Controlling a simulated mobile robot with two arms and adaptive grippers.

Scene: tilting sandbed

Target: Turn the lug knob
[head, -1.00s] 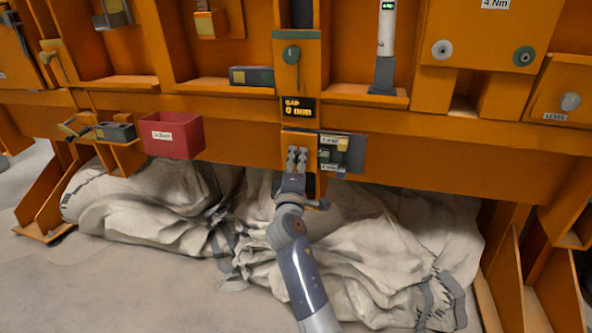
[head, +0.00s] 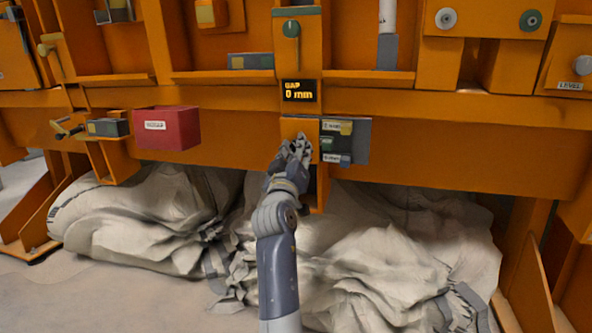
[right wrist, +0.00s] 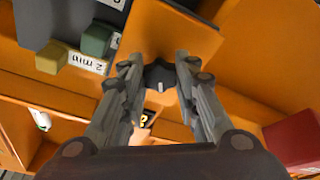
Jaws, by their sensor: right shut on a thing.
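The lug knob (right wrist: 160,76) is a small dark knob on an orange block (head: 299,127) below the gap display. In the right wrist view it sits between the fingertips of my right gripper (right wrist: 159,72), which is shut on it. In the head view my right gripper (head: 300,149) reaches up to the block from below, its fingers tilted, and hides the knob. My left gripper is not in view.
The display (head: 298,90) above reads "GAP 0 mm". A dark panel with small labelled blocks (head: 344,140) stands close on the right. A red labelled bin (head: 168,128) hangs to the left. Crumpled pale sacks (head: 400,245) lie below the beam.

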